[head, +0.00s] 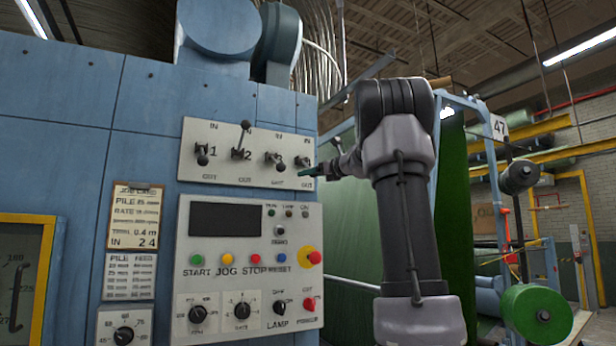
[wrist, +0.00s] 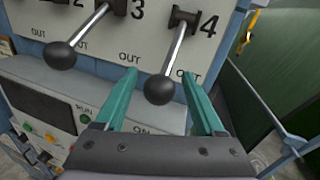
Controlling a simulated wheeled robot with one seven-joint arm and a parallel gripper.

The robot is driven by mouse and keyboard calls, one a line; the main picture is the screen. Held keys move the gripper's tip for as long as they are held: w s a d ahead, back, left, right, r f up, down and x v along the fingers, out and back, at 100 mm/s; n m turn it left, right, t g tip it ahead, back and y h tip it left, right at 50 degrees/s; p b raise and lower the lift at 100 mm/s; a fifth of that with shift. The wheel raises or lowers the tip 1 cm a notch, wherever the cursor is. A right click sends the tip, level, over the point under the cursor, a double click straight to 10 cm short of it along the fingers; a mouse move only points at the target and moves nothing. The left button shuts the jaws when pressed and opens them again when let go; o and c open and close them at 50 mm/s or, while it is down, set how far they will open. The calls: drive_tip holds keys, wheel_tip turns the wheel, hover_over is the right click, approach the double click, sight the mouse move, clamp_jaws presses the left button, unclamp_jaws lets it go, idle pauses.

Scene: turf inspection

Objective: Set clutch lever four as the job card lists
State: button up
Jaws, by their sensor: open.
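Clutch lever four, a metal rod with a black ball knob (wrist: 159,90), hangs down toward its OUT mark in the wrist view. In the head view it (head: 305,162) is partly hidden by my gripper. My gripper (wrist: 158,76) is open, its two teal fingers either side of the knob; I cannot tell whether they touch it. In the head view my gripper (head: 314,171) is at the panel's right end. The job card (head: 136,217) reads PILE, RATE, 0.4 m and "IN 2 4"; some of it is too small to read.
On the same lever panel (head: 226,173), lever two (head: 245,125) points up to IN. Lever one (head: 202,160) and lever three (wrist: 60,55) point down to OUT. Below is the button panel (head: 228,258) with a red stop knob (head: 315,257). Green turf (head: 453,200) hangs to the right.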

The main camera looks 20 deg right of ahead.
drive_tip(key=shift+x, duration=1)
drive_tip(key=shift+c, duration=0.3)
clamp_jaws()
idle(0.5)
